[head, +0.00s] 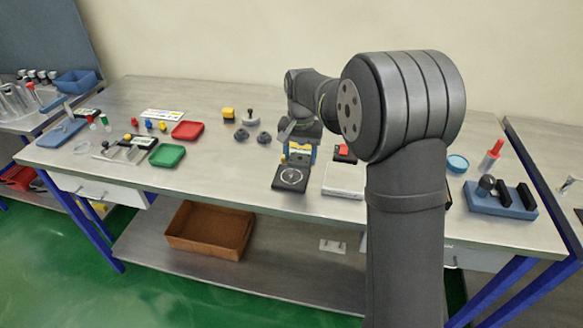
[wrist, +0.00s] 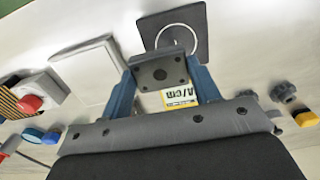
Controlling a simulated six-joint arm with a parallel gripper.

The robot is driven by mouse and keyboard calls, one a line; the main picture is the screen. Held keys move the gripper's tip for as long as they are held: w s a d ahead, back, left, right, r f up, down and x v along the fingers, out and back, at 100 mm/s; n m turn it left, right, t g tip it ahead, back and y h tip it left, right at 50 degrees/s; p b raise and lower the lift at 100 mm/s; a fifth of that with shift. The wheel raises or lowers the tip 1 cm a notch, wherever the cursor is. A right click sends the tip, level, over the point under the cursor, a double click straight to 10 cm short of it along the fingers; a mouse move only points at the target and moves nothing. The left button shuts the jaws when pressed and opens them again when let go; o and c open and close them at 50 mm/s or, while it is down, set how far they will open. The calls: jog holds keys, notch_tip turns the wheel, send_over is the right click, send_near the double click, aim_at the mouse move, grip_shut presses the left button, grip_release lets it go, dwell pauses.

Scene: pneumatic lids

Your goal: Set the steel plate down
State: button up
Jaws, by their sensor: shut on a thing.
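The steel plate (wrist: 160,72) is a small grey square with a dark round centre and small corner holes. My gripper (wrist: 162,75) is shut on it, with one blue finger at each side, in the wrist view. In the head view my gripper (head: 298,160) hangs over the workbench, just behind a black square pad (head: 290,178) with a white ring. The pad also shows in the wrist view (wrist: 196,27), partly hidden behind the steel plate. The gap between plate and pad is hard to judge.
A pale flat block (head: 343,181) lies right of the pad, with a red-topped black item (head: 345,152) behind it. Dark knobs (head: 264,138) and a yellow block (head: 229,113) stand left. Green (head: 167,155) and red (head: 187,130) trays lie farther left. My arm hides part of the bench.

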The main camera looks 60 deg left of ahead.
aim_at(291, 176)
jog(key=shift+s+a+f, duration=0.75)
jog(key=shift+s+a, duration=0.05)
jog(key=shift+a, duration=0.2)
jog(key=shift+f, duration=1.95)
jog(key=shift+f, duration=0.15)
jog(key=o, duration=1.2)
jog(key=shift+o, duration=0.2)
notch_tip(291, 176, up, 12)
jog(key=shift+r, duration=0.15)
